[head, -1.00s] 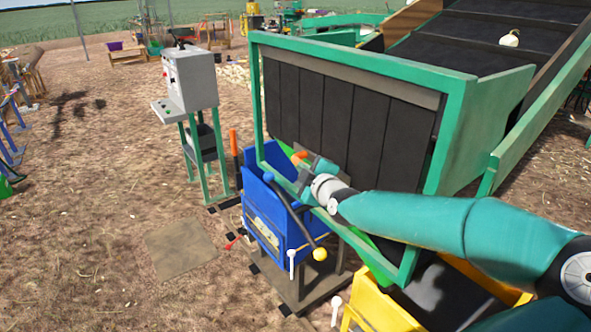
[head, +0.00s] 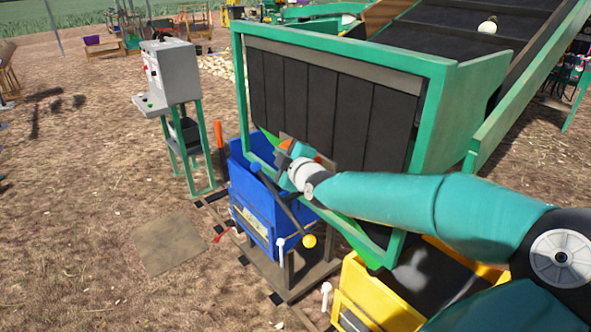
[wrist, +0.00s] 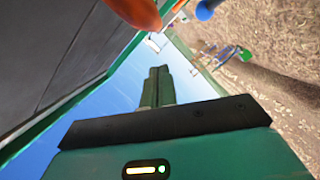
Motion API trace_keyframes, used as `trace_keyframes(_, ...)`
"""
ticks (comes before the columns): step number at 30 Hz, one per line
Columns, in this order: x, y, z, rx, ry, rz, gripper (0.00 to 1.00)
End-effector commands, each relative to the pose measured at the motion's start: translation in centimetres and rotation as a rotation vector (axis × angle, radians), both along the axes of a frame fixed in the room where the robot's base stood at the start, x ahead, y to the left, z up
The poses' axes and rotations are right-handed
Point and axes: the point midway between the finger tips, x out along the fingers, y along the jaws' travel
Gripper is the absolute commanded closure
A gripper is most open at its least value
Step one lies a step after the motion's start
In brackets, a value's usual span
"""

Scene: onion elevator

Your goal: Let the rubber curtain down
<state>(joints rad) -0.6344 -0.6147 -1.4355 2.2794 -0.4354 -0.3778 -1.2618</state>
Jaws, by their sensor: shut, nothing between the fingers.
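The rubber curtain (head: 335,110) is a row of black strips hanging from a grey bar inside a green frame (head: 240,85). My arm and gripper hide part of its lower edge. My gripper (head: 288,152) is at the lower left of the frame, in front of the strips and above the blue bin. In the wrist view its fingers (wrist: 157,85) are together with nothing between them. A blurred orange part (wrist: 138,12) is close at the top of that view, apart from the fingertips. Dark curtain strips (wrist: 60,45) fill the left side there.
A blue bin (head: 250,200) stands below, with a blue-knobbed lever (head: 255,168) and a yellow knob (head: 309,241) close to my gripper. A yellow bin (head: 375,295) is under my arm. A grey control box (head: 172,75) stands left. Open dirt lies front left.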

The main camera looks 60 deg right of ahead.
Motion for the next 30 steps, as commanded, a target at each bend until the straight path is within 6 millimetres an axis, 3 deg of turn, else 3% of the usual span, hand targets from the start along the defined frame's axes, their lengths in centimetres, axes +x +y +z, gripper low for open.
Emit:
trace_keyframes(22, -7.4, 3.7, 1.3, 0.001, -0.003, 0.000, 1.00)
trace_keyframes(30, -8.7, 4.6, 1.5, 0.000, -0.001, 0.002, 1.00)
